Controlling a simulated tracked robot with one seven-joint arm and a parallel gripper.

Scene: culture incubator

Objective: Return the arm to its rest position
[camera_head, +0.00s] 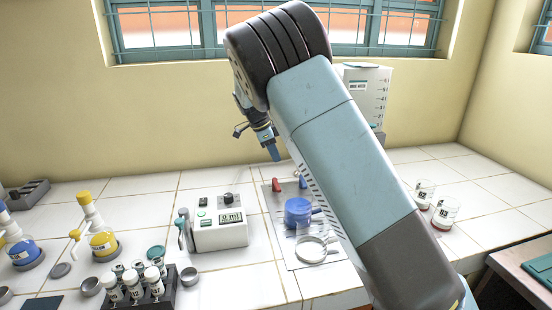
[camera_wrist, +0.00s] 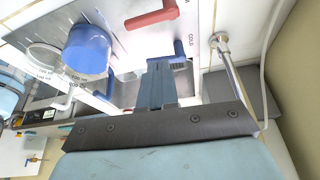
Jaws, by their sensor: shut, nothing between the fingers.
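My arm is raised and bent, crossing the middle of the head view from the lower right to a dark elbow in front of the window. My gripper (camera_head: 276,156) hangs from the far side of the arm, pointing down above the back of the tiled counter. In the wrist view my gripper (camera_wrist: 160,68) has its fingers together with nothing between them. A metal panel (camera_wrist: 197,22) with a red lever (camera_wrist: 151,18), a blue lever (camera_wrist: 178,54) and a blue round vessel (camera_wrist: 88,49) lies beyond the fingertips. My fingers appear apart from all of these.
A white device (camera_head: 221,231) with a display stands left of the panel. A rack of capped vials (camera_head: 137,290) and yellow (camera_head: 102,243) and blue (camera_head: 24,252) bottles stand further left. Labelled beakers (camera_head: 443,212) stand right of my arm. A large graduated container (camera_head: 364,95) stands behind it.

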